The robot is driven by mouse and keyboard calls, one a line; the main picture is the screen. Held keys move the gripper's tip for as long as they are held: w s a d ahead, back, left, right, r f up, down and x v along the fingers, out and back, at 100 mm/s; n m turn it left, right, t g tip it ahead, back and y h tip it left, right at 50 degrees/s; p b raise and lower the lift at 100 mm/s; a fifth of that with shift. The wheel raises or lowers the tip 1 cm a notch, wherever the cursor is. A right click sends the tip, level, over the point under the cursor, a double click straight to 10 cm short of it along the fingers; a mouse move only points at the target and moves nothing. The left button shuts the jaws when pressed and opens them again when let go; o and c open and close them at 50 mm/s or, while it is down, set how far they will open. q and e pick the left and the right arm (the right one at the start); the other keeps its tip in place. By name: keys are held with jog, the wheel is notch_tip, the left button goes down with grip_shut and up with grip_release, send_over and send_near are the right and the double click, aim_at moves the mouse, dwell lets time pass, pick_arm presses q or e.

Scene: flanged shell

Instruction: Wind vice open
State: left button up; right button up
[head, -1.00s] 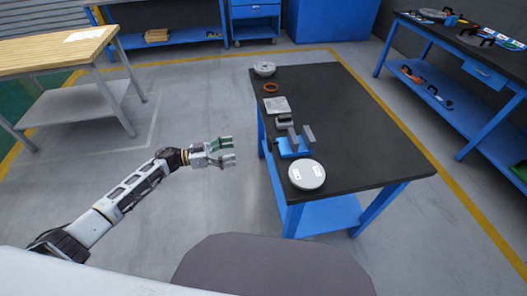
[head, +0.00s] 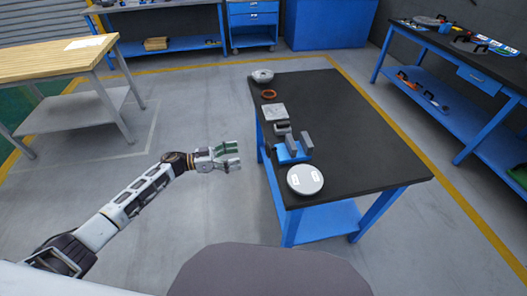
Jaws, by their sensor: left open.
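The vice (head: 291,151) is blue with grey jaws and stands near the left edge of the black-topped table (head: 350,130). A gap shows between its jaws. Its handle is too small to make out clearly. My left gripper (head: 238,155) is open and empty, to the left of the vice and the table edge, apart from both. My right gripper is out of view.
The table's right side is bare. A wooden-topped bench (head: 50,58) stands at left.

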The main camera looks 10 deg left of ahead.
pick_arm(q)
send_near(271, 150)
jog(key=w+d+f, duration=0.2)
jog(key=w+d, duration=0.2)
jog(key=d, duration=0.1)
jog(key=shift+x, duration=0.85)
jog(key=shift+f, duration=0.15)
jog(key=shift+c, duration=0.6)
jog(key=c, duration=0.9)
